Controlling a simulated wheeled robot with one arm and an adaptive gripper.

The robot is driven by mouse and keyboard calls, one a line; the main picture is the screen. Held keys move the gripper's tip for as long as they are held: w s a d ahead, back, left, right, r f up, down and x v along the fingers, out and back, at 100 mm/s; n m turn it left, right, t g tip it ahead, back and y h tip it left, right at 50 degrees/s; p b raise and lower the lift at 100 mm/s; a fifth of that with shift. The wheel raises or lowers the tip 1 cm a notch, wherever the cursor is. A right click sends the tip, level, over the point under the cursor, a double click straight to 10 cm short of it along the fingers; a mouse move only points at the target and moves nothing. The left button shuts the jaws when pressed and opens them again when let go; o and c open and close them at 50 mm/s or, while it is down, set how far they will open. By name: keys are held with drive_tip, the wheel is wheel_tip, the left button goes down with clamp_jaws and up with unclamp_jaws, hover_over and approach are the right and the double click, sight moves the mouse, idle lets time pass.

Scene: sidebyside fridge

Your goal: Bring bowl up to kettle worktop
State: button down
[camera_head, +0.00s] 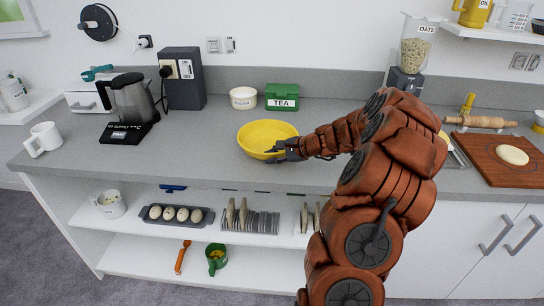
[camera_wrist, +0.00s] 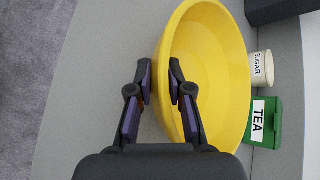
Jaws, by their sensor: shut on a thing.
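The yellow bowl (camera_head: 262,133) is upright at the grey worktop (camera_head: 205,147), near its front edge. It fills the middle of the wrist view (camera_wrist: 222,70). My gripper (camera_head: 275,154) is at the bowl's near right side, shut on its rim. In the wrist view my gripper (camera_wrist: 161,90) has one finger outside the bowl wall and one inside. The kettle (camera_head: 131,99) stands on its dark base on the same worktop, left of the bowl. I cannot tell whether the bowl's underside touches the worktop.
Behind the bowl stand a white sugar pot (camera_head: 243,98) and a green tea box (camera_head: 282,97). A white mug (camera_head: 43,139) is at the left end. The worktop between kettle and bowl is clear. Shelves below hold an egg tray (camera_head: 178,214).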

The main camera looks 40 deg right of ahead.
drive_tip(key=c, duration=1.1)
unclamp_jaws()
drive_tip(key=shift+f, duration=0.1)
drive_tip(key=shift+o, duration=0.2)
drive_tip(key=shift+s+d+r, duration=0.1)
drive_tip(key=shift+s+r, duration=0.05)
drive_tip(key=shift+r, duration=0.1)
drive_tip(key=b+v, duration=0.2)
drive_tip(key=v, duration=1)
drive_tip(key=s+a+n+g+y, duration=0.1)
drive_tip(key=s+a+n+g, duration=0.15)
drive_tip(key=a, duration=0.65)
drive_tip(key=s+a+n+g, duration=0.2)
drive_tip(key=a+n, duration=0.2)
drive_tip(key=a, duration=0.5)
drive_tip(key=s+a+n+g+y, duration=0.1)
drive_tip(key=s+a+n+g, duration=0.2)
drive_tip(key=a, duration=0.6)
drive_tip(key=s+a+f+n+g+h, duration=0.1)
drive_tip(key=s+a+n+g+h, duration=0.2)
drive_tip(key=s+a+n, duration=0.6)
drive_tip(key=s+d+f+h, duration=0.1)
drive_tip(key=s+h, duration=0.1)
drive_tip(key=s, duration=0.4)
drive_tip(key=s+d+f+n+g+h, duration=0.1)
drive_tip(key=s+d+h, duration=0.1)
drive_tip(key=s, duration=0.5)
drive_tip(key=shift+s+d, duration=0.15)
drive_tip(key=shift+s, duration=0.05)
